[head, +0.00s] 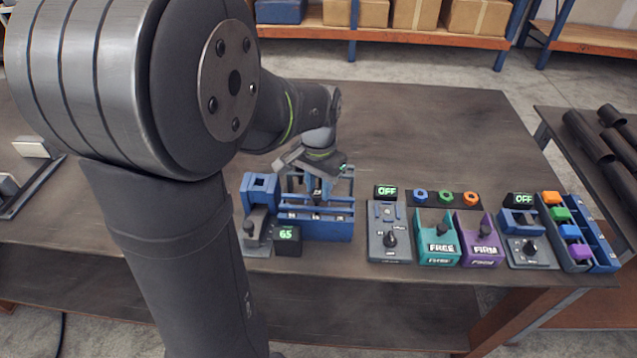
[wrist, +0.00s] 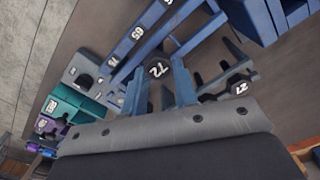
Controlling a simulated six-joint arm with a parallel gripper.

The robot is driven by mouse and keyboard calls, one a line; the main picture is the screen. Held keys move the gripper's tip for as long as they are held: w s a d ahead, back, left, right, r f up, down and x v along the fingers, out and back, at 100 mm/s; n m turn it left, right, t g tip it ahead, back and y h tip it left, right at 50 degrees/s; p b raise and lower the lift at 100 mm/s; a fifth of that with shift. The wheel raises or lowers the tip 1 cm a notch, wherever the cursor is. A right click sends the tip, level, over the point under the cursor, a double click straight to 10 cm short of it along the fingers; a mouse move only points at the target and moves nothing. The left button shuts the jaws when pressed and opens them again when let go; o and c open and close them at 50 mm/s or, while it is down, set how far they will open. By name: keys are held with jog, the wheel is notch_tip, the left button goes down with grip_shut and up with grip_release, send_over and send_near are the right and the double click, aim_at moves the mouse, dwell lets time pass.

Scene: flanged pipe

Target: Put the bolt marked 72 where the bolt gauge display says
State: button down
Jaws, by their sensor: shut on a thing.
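The bolt marked 72 (wrist: 158,69) shows its dark head between the fingers of my gripper (wrist: 174,84) in the wrist view. In the head view my gripper (head: 317,186) points down over the blue bolt rack (head: 325,232), and its fingers are shut on the bolt. I cannot tell whether the bolt is clear of the rack. Another bolt, marked 27 (wrist: 240,88), lies to the right in the wrist view. The rack's rail (wrist: 152,44) carries number labels, one reading 65. The gauge display (head: 289,235) shows a green 65 beside the blue and grey gauge (head: 258,212).
To the right stand a grey knob box (head: 390,240) with an OFF display, a teal FREE box (head: 438,246), a purple FIRM box (head: 481,248), a second knob unit (head: 530,252) and a blue bin with coloured blocks (head: 603,256). The table behind is clear.

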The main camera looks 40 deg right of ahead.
jog(key=shift+f, duration=0.6)
dwell(0.3)
jog(key=c, duration=0.7)
grip_release()
jog(key=shift+o, duration=0.2)
jog(key=shift+r, duration=3.5)
notch_tip(320, 180, down, 7)
